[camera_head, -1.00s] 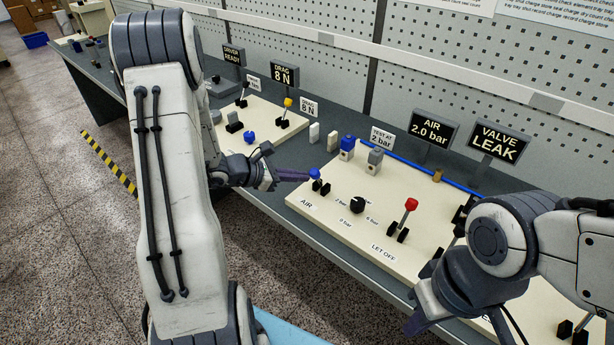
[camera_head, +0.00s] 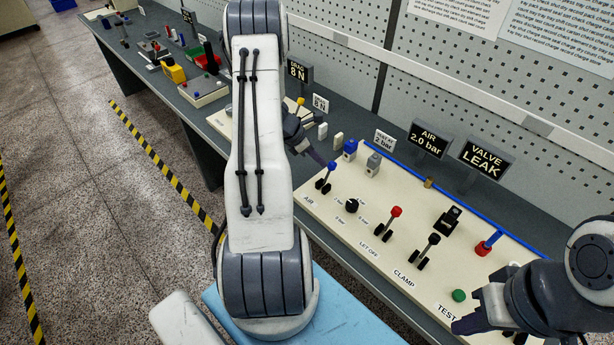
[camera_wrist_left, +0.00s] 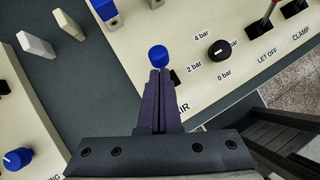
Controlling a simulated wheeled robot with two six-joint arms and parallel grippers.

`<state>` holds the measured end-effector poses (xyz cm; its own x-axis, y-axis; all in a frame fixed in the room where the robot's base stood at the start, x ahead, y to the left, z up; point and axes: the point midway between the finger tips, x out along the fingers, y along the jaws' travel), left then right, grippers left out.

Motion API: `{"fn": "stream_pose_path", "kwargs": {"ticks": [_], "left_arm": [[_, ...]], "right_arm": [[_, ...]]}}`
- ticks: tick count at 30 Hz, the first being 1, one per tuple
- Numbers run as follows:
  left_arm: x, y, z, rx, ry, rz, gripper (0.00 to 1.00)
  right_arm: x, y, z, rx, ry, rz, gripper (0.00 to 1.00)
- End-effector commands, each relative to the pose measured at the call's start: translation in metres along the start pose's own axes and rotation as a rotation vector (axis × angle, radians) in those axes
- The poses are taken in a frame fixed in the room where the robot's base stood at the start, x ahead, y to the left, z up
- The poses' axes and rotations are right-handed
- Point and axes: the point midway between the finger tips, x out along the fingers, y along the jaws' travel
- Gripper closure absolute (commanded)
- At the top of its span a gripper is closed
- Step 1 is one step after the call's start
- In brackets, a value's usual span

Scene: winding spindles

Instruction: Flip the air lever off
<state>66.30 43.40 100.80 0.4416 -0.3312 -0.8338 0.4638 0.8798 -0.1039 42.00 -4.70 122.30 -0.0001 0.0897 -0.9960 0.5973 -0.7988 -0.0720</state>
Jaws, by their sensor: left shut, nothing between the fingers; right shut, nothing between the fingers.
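The air lever (camera_head: 331,167) has a blue knob and stands on the cream panel (camera_head: 350,228) above the AIR label. In the head view it leans up and right, much like the red LET OFF lever (camera_head: 396,212). My left gripper (camera_head: 321,160) is shut and empty, its dark fingertips just left of the blue knob. In the left wrist view the shut fingertips (camera_wrist_left: 158,74) lie right beside the blue knob (camera_wrist_left: 158,56) and hide most of the lever's stem. I cannot tell whether they touch it. My right gripper (camera_head: 466,323) is shut and empty near the TEST label.
A black pressure dial (camera_head: 352,206) sits right of the air lever. A CLAMP lever (camera_head: 430,245) and a green button (camera_head: 459,295) are further right. The AIR sign (camera_head: 430,138) reads 2.0 bar; another sign (camera_head: 486,157) reads VALVE LEAK.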

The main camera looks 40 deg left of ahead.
Motion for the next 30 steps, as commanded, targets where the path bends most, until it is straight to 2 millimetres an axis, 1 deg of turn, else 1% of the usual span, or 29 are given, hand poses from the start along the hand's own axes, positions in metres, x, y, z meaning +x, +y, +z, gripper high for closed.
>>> {"fn": "stream_pose_path", "kwargs": {"ticks": [3, 13, 30], "left_arm": [[0.005, 0.003, 0.006, 0.003, 0.0, -0.001, 1.0], [0.011, 0.006, 0.014, 0.003, -0.001, -0.002, 1.0], [0.012, 0.006, 0.017, 0.004, -0.004, -0.005, 1.0]], "right_arm": [[0.003, 0.0, 0.0, 0.0, 0.0, 0.0, 1.0], [0.005, 0.0, 0.0, 0.001, 0.0, 0.0, 1.0], [0.004, 0.0, 0.0, 0.001, 0.0, 0.0, 1.0]]}}
